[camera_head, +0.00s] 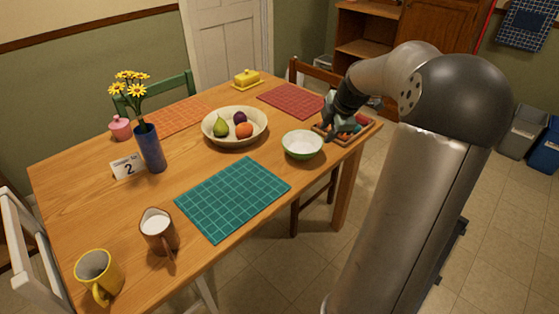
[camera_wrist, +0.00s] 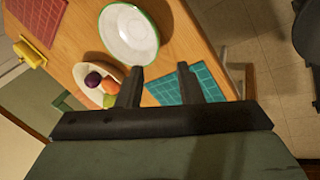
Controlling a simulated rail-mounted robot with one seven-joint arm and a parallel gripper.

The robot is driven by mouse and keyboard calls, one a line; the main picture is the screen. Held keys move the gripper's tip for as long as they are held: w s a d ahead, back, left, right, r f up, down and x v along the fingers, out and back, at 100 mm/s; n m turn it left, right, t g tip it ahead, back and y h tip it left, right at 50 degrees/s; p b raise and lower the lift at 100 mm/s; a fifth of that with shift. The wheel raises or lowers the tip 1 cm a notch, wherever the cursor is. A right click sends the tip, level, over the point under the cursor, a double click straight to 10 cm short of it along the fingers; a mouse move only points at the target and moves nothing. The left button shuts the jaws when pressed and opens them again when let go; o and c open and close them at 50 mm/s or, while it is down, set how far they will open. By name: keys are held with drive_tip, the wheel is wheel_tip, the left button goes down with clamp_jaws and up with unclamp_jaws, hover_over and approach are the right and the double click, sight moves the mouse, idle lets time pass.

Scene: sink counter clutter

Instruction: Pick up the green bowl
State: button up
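The green bowl (camera_head: 302,145) stands upright on the wooden table near its right edge, green outside and pale inside. In the wrist view the bowl (camera_wrist: 129,34) shows as a pale round with a green rim, beyond my fingertips. My gripper (camera_head: 330,128) is above and just right of the bowl in the head view. In the wrist view its two dark fingers (camera_wrist: 168,72) stand apart with nothing between them. The gripper appears not to touch the bowl, though the exact gap is hard to tell.
A brown tray (camera_head: 364,132) of colourful items lies partly behind my gripper. A fruit bowl (camera_head: 215,136), a teal placemat (camera_head: 233,198) and a red placemat (camera_head: 291,100) are close by. A vase (camera_head: 149,148), brown pitcher (camera_head: 158,232) and yellow mug (camera_head: 99,274) stand farther left.

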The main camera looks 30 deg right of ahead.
sight(308, 155)
drive_tip(key=x, duration=1.2)
drive_tip(key=shift+d, duration=0.4)
drive_tip(key=w+f, duration=0.1)
drive_tip(key=f, duration=0.1)
drive_tip(key=w+a+f, duration=0.1)
drive_tip(key=shift+w+f, duration=0.35)
drive_tip(key=shift+f, duration=0.05)
drive_tip(key=shift+w+f, duration=0.15)
drive_tip(key=shift+f, duration=0.25)
drive_tip(key=shift+r, duration=0.1)
clamp_jaws()
